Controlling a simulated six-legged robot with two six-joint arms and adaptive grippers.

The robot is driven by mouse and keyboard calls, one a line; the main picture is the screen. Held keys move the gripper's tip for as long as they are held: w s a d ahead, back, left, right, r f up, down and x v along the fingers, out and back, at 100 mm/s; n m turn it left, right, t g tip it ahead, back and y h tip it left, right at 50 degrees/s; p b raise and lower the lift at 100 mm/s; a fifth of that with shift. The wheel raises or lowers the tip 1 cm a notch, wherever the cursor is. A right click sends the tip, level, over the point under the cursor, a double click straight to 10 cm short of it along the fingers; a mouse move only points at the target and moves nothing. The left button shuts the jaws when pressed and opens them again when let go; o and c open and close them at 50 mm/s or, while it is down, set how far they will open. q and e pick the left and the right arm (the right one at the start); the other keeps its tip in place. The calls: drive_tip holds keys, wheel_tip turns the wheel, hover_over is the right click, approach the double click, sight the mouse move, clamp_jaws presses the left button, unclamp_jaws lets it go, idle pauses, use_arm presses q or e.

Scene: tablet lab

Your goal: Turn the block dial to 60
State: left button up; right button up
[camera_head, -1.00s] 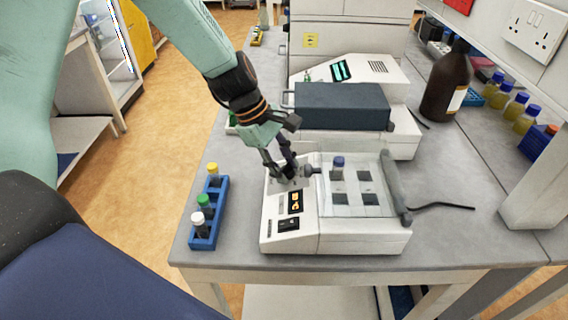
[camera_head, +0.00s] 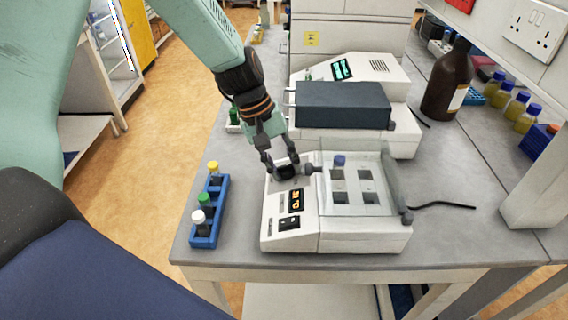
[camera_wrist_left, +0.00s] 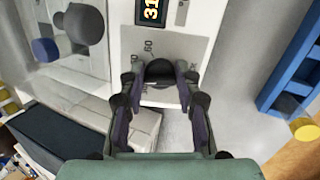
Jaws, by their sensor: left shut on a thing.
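The block heater (camera_head: 333,238) is a white unit on the bench with a clear lid over dark wells. Its black dial (camera_wrist_left: 160,70) sits between the fingers of my left gripper (camera_head: 284,171) on the unit's sloped panel, and the fingers are shut on it. In the wrist view my left gripper (camera_wrist_left: 159,88) straddles the dial, and a printed 60 shows just beyond it. The dial's pointer is hard to tell. The orange display (camera_head: 296,200) shows digits starting with 31, also in the wrist view (camera_wrist_left: 152,10). My right gripper is not in view.
A blue rack (camera_head: 206,240) with capped vials stands left of the heater. A dark-lidded instrument (camera_head: 342,106) stands close behind it. A brown bottle (camera_head: 447,85) and several yellow bottles stand at the right. The grey bench right of the heater is mostly clear.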

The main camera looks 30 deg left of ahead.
use_arm(q)
drive_tip(key=m, duration=0.3)
drive_tip(key=shift+w+a+r+m, duration=0.1)
drive_tip(key=shift+w+r+m, duration=0.1)
drive_tip(key=shift+m, duration=0.2)
drive_tip(key=m+b, duration=0.1)
drive_tip(key=m, duration=0.2)
drive_tip(key=shift+m+y, duration=0.3)
drive_tip(key=shift+y, duration=0.1)
drive_tip(key=m+b, duration=0.1)
drive_tip(key=m, duration=0.5)
drive_tip(key=shift+a, duration=0.15)
drive_tip(key=shift+m, duration=0.3)
drive_tip(key=o, duration=1.1)
drive_tip(key=shift+s+f, duration=0.15)
drive_tip(key=shift+o, duration=0.2)
